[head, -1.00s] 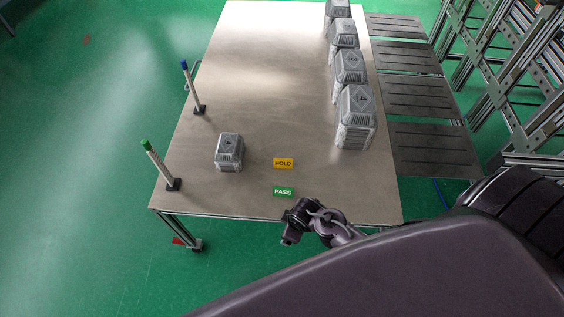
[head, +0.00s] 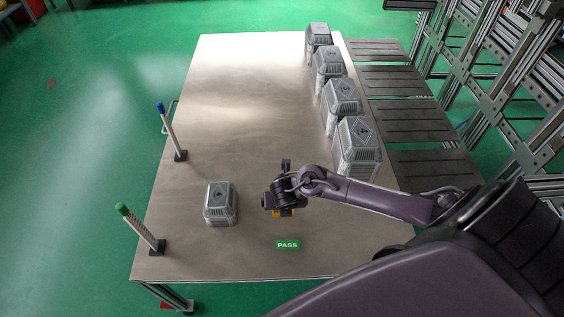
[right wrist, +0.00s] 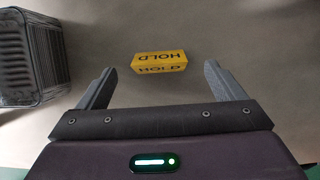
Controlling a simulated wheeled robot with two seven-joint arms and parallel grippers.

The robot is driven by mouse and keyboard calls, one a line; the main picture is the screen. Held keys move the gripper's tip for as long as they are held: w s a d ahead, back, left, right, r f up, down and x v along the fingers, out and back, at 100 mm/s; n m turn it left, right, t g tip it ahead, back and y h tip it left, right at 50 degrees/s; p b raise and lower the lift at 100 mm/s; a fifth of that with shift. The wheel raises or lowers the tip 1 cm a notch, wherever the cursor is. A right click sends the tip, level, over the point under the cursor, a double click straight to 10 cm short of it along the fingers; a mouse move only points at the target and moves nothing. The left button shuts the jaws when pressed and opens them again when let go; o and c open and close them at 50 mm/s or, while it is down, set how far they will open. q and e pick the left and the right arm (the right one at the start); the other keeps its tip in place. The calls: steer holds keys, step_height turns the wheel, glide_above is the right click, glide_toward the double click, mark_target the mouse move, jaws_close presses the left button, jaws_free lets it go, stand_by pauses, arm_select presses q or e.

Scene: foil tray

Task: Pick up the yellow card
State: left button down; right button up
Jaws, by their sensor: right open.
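The yellow card (right wrist: 159,64) with HOLD on it shows whole in the right wrist view, a little ahead of the space between my right fingertips. In the head view only a yellow strip of the card (head: 284,212) shows below my right gripper, which hides the rest. My right gripper (head: 280,194) is above the table beside the card. In the right wrist view its two grey fingers (right wrist: 160,80) are spread wide with nothing between them. My left gripper is not in view.
The green PASS card (head: 288,245) lies nearer the table's front edge. A grey foil tray (head: 220,205) stands left of my gripper, and several more (head: 356,145) line the table's right side. Two posts (head: 140,230) stand on the left edge. The table's middle (head: 235,120) is bare.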

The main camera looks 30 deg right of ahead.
steer(key=x, duration=0.4)
steer(key=shift+f+b, duration=0.15)
steer(key=shift+b, duration=0.2)
steer(key=shift+f, duration=0.2)
steer(key=shift+w, duration=0.1)
steer(key=c, duration=1)
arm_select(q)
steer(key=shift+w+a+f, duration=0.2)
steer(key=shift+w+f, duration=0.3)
arm_select(e)
steer(key=shift+c, duration=0.2)
